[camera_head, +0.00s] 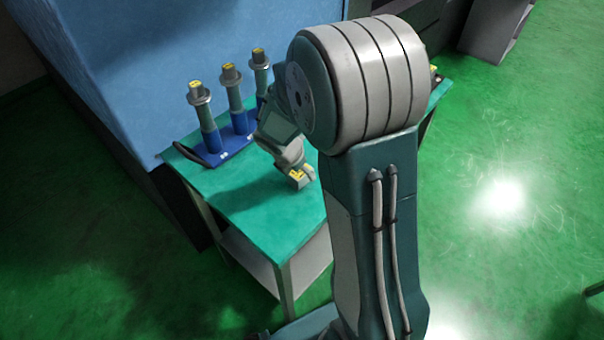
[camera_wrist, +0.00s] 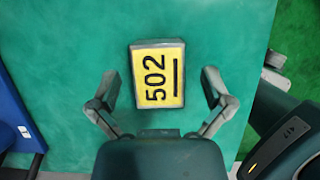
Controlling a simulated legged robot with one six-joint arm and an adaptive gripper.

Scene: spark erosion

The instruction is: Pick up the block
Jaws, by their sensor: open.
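The block (camera_wrist: 158,76) is a small grey box with a yellow top marked "502". It lies on the green table top (camera_wrist: 90,35). In the wrist view my gripper (camera_wrist: 160,92) is open, with one finger on each side of the block. A gap shows between the block and the right finger; the left finger is very close to the block, and I cannot tell if it touches. In the head view the block (camera_head: 297,177) shows at the end of my gripper (camera_head: 303,172), partly covered by it.
Several upright tool holders with yellow tops (camera_head: 231,88) stand on a blue base (camera_head: 222,152) at the table's back left. A blue wall or machine (camera_head: 150,60) rises behind. The table's front left is clear.

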